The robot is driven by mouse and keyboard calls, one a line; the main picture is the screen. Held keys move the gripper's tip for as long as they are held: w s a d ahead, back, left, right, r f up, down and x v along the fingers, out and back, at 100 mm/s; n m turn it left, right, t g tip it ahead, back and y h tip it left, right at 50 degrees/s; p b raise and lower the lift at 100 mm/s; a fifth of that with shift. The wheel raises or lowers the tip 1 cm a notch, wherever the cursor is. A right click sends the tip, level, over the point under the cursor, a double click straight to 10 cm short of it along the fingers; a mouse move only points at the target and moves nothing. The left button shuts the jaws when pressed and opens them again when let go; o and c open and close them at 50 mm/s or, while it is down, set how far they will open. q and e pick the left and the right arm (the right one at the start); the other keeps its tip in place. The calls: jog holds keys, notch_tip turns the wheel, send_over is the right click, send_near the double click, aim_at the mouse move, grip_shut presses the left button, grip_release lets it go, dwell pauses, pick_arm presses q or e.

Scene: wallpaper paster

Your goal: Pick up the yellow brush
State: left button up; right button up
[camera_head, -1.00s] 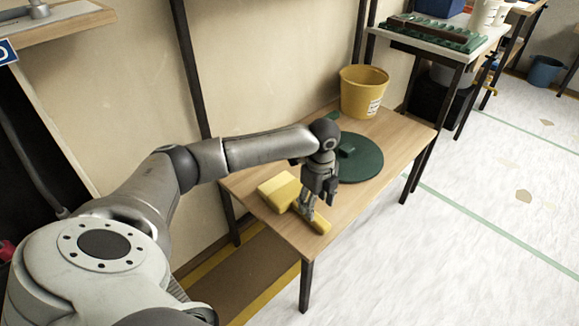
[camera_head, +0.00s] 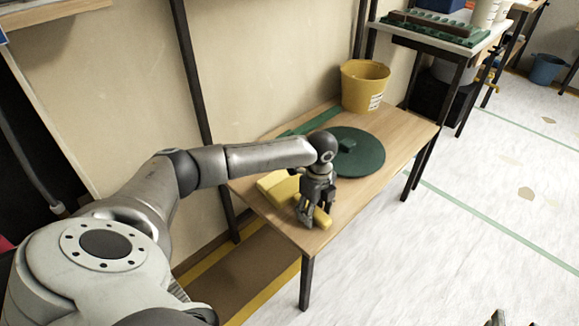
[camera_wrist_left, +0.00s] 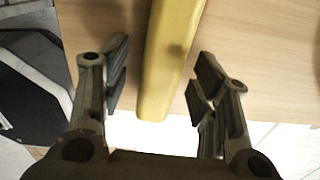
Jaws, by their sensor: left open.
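The yellow brush (camera_head: 322,218) lies near the front edge of the wooden table, partly hidden in the head view by my left gripper (camera_head: 313,218). In the left wrist view the brush (camera_wrist_left: 168,62) is a long yellow bar running down from the top edge. Its near end lies between the two spread fingers of my left gripper (camera_wrist_left: 158,90), with a gap on each side. The gripper is open and holds nothing. A small dark shape at the bottom right of the head view may be part of my right gripper; its jaws cannot be made out.
A round green disc tool (camera_head: 365,157) and a yellow bucket (camera_head: 362,86) stand farther back on the wooden table (camera_head: 404,135). The table's right part is bare.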

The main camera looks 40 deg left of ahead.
pick_arm(q)
jog(key=shift+f, duration=0.15)
pick_arm(e)
jog(key=shift+w+r, duration=0.15)
jog(key=shift+r, duration=0.2)
pick_arm(q)
jog(key=c, duration=1.1)
jog(key=shift+r, duration=0.2)
pick_arm(e)
jog(key=shift+f, duration=0.2)
